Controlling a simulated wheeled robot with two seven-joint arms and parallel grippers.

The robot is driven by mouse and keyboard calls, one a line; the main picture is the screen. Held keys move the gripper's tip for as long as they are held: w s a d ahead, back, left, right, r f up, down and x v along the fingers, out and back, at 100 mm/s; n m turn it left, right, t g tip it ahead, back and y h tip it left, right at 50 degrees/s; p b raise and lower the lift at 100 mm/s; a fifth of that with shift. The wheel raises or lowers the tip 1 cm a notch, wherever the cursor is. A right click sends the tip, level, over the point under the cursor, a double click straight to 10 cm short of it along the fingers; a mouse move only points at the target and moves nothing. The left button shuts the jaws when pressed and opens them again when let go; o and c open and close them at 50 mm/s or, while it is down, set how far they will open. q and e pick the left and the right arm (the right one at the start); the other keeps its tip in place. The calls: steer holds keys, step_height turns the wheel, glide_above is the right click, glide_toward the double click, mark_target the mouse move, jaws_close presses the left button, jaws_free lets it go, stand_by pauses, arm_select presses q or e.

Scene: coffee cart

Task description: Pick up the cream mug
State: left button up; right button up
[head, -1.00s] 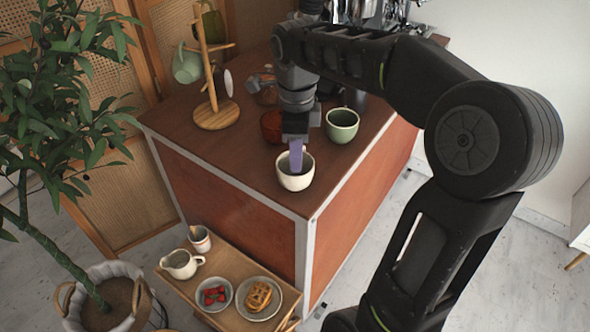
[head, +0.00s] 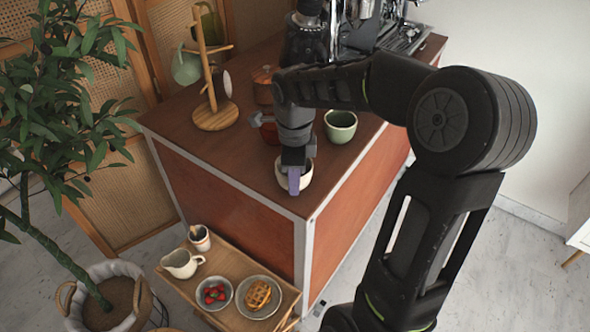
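The cream mug (head: 281,178) stands upright near the front corner of the brown cart top (head: 225,157). My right gripper (head: 294,180) points down at it from above. One purple finger shows across the near side of the mug and covers its middle. The other finger is hidden, so I cannot tell whether the gripper is open or shut on the mug. My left gripper is not in view.
A green cup (head: 341,127) stands behind and right of the mug. A wooden mug tree (head: 214,112) stands at left. A lower wooden tray (head: 216,265) holds a creamer, a cup, strawberries and waffles.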

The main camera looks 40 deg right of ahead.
steer(key=shift+f, duration=0.1)
steer(key=shift+c, duration=0.4)
jaws_close()
stand_by(1.4)
